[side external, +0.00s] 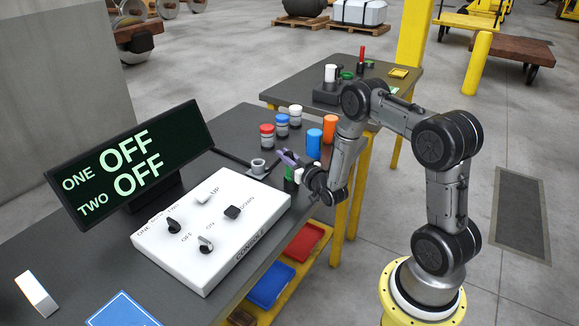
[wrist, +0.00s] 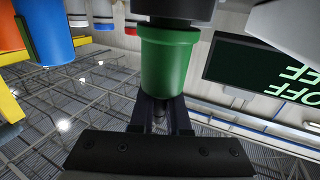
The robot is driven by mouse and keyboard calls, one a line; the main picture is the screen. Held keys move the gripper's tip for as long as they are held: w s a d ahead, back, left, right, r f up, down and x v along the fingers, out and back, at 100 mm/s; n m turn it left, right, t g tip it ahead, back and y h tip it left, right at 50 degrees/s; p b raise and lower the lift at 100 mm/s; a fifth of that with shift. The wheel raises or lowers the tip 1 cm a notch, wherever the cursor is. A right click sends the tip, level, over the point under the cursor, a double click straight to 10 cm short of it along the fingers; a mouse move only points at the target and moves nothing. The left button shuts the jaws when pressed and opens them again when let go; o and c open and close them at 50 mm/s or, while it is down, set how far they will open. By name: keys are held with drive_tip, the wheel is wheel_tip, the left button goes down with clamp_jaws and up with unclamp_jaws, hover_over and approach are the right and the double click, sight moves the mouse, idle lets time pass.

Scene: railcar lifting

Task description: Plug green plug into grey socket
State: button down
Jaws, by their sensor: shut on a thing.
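The green plug (wrist: 168,62) fills the upper middle of the wrist view, with a dark part at its top. My gripper (wrist: 160,108) is shut on it. In the side view, a small part of the green plug (side external: 289,173) shows beside my gripper (side external: 289,157), at the right side of the dark table. The grey socket (side external: 258,166) stands on the table just left of my gripper, with its round opening facing up. The plug appears apart from the socket. I cannot tell the plug's exact tilt or height over the table.
A red-topped jar (side external: 267,136), a blue-topped jar (side external: 282,126), a blue cylinder (side external: 314,143) and an orange cylinder (side external: 330,128) stand close behind my gripper. The white console (side external: 205,245) and a display reading OFF twice (side external: 130,165) are to the left.

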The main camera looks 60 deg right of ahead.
drive_tip(key=shift+r, duration=0.1)
drive_tip(key=s+a+r, duration=0.6)
drive_tip(key=s+r, duration=0.6)
drive_tip(key=r, duration=0.1)
drive_tip(key=w+d+r+h, duration=0.1)
drive_tip(key=w+d, duration=0.2)
drive_tip(key=w, duration=0.4)
drive_tip(key=w+d+r, duration=0.2)
drive_tip(key=w+d, duration=0.2)
drive_tip(key=w, duration=0.2)
drive_tip(key=w+f, duration=0.2)
drive_tip(key=w, duration=0.4)
drive_tip(key=w+a+f+y, duration=0.1)
drive_tip(key=w+f, duration=0.2)
drive_tip(key=w, duration=0.3)
drive_tip(key=shift+f, duration=0.25)
